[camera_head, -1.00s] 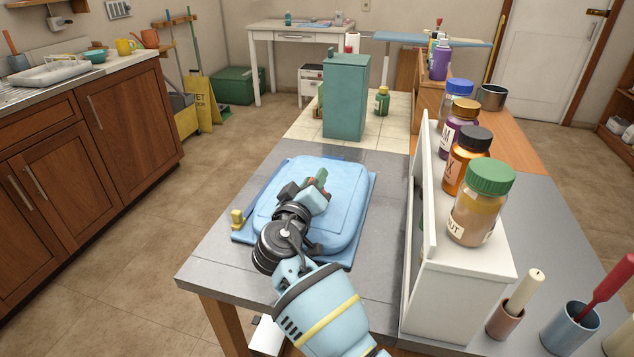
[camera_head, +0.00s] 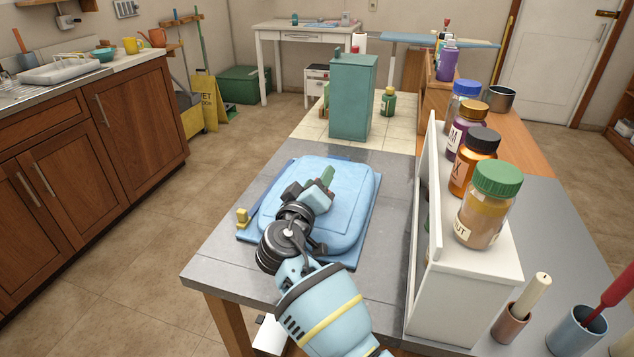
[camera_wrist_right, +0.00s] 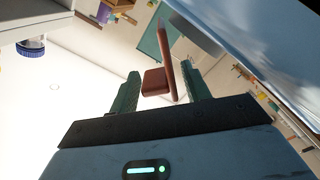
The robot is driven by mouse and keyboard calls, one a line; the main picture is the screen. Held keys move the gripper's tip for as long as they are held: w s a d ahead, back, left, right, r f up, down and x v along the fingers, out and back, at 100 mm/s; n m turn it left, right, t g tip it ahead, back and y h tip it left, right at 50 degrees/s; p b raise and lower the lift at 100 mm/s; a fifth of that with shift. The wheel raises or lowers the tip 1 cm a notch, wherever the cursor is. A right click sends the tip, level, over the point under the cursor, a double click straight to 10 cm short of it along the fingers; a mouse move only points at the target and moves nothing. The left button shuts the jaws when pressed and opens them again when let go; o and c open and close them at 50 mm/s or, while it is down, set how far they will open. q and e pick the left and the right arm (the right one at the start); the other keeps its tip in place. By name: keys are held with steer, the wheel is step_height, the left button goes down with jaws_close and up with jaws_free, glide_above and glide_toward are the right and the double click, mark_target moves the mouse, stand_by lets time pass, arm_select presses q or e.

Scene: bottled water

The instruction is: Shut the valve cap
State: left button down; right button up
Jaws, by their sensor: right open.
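A light blue padded bag (camera_head: 345,222) lies flat on the grey table. My right gripper (camera_head: 324,184) is over the bag's middle, its arm coming in from the bottom. In the right wrist view my right gripper (camera_wrist_right: 160,92) is open, with green fingers spread. A reddish-brown valve piece (camera_wrist_right: 155,82) with a raised, pointed flap, seemingly the cap (camera_wrist_right: 181,62), shows between the fingers. I cannot tell whether either finger touches it. In the head view the gripper mostly hides this piece. My left gripper is not in view.
A white shelf (camera_head: 462,300) with several capped jars, one with a green lid (camera_head: 498,180), stands to the right. A teal box (camera_head: 350,98) stands behind the bag. A yellow piece (camera_head: 242,217) lies at the bag's left. The grey table's left part is clear.

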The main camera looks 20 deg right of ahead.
steer(key=v, duration=0.6)
steer(key=shift+s+a, duration=0.15)
steer(key=shift+s+a+b, duration=0.3)
steer(key=shift+s+a, duration=0.05)
steer(key=shift+s, duration=0.25)
steer(key=shift+a, duration=0.1)
